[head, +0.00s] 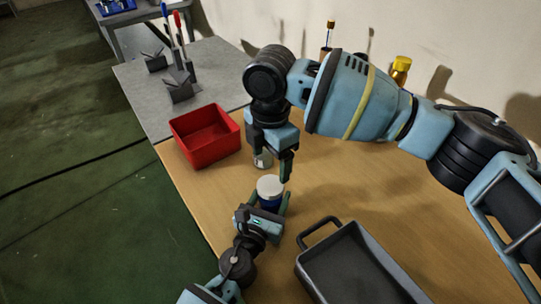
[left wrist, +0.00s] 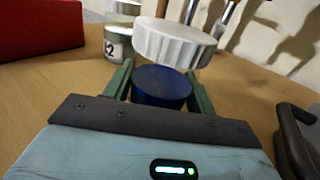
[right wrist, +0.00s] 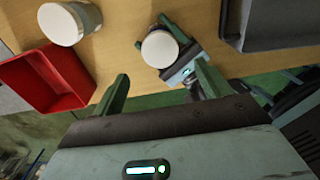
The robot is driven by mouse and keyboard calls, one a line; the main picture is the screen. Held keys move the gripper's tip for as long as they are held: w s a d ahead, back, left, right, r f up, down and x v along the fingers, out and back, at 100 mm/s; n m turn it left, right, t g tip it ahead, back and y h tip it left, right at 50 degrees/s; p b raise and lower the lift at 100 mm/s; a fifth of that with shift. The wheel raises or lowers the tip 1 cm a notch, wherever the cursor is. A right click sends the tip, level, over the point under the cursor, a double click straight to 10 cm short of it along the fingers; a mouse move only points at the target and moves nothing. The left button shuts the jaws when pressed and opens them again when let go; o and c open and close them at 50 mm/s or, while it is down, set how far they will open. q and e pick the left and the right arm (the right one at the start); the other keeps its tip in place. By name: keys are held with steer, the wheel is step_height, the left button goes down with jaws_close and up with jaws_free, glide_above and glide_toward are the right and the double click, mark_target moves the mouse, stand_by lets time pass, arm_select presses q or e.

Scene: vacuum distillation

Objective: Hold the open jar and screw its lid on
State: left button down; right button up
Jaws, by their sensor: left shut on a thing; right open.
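The blue jar (left wrist: 160,86) stands upright between the fingers of my left gripper (left wrist: 160,84), which is shut on it. In the head view my left gripper (head: 268,208) comes from below. The white ribbed lid (left wrist: 174,42) sits over the jar's top, tilted in the left wrist view; whether it touches the jar is unclear. The lid also shows from above in the head view (head: 270,186) and the right wrist view (right wrist: 160,48). My right gripper (head: 286,166) is open and empty, just above and behind the lid. Its fingers spread to either side of the lid in the right wrist view (right wrist: 161,72).
A labelled jar with a pale top (left wrist: 118,42) stands just behind, near my right gripper. A red bin (head: 205,136) is at the back left. A dark grey tray with a handle (head: 318,268) lies at the front right. Bare wood (head: 420,215) shows right of the jar.

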mark_target(271, 185)
stand_by(0.3)
steer(key=shift+f, duration=4)
steer(key=shift+c, duration=0.2)
steer(key=c, duration=1)
steer(key=o, duration=1.2)
steer(key=shift+c, duration=0.2)
steer(key=shift+r, duration=0.1)
step_height(271, 185, up, 12)
